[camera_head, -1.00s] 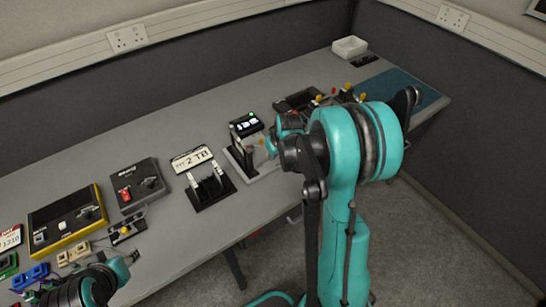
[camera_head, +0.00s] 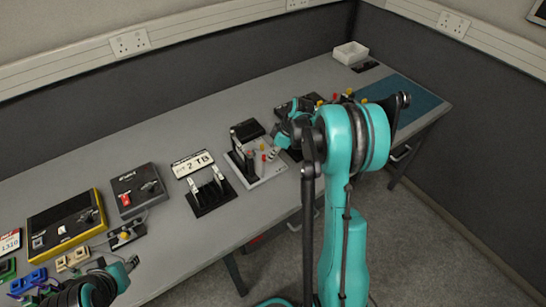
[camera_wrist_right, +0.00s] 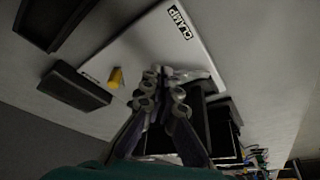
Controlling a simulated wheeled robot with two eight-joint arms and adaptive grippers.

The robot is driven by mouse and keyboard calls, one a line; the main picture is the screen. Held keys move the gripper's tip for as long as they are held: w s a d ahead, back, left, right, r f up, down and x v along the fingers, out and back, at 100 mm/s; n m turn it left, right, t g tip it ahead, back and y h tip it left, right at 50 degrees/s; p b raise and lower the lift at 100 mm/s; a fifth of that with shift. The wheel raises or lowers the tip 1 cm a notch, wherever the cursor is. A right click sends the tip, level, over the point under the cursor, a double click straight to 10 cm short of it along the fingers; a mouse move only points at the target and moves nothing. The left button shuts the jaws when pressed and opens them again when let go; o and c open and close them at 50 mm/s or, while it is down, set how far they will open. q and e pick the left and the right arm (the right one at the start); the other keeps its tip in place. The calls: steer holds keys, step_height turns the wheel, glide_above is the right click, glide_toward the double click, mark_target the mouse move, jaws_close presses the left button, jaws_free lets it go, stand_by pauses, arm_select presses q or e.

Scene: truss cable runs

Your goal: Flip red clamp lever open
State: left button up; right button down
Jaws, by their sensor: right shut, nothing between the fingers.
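A pale plate (camera_head: 268,176) stands near the table's front edge, with a dark upright block on its left. Small red (camera_head: 264,157) and yellow or orange parts rise from it; I cannot tell which one is the lever or its angle. My right gripper shows in the right wrist view (camera_wrist_right: 160,98), shut and empty, over a white plate marked CLAMP (camera_wrist_right: 178,45) with a yellow knob (camera_wrist_right: 116,77). No red lever shows there. In the head view the right gripper's tips are hard to make out beside the pale plate.
A black stand (camera_head: 210,196) and a white "2 TB" plate (camera_head: 192,164) are left of the pale plate. A dark box with a red switch (camera_head: 138,188) and a yellow-edged panel (camera_head: 64,222) lie farther left. A white tray (camera_head: 350,53) is at the far back.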

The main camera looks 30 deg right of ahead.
steer(key=n, duration=0.1)
steer(key=w+n, duration=0.1)
steer(key=shift+a+n+g+y, duration=0.15)
steer(key=shift+n+g+y, duration=0.15)
steer(key=shift+g, duration=0.1)
steer(key=shift+s+a, duration=0.1)
steer(key=shift+s, duration=0.1)
steer(key=shift+s+a, duration=0.45)
steer(key=shift+a, duration=0.05)
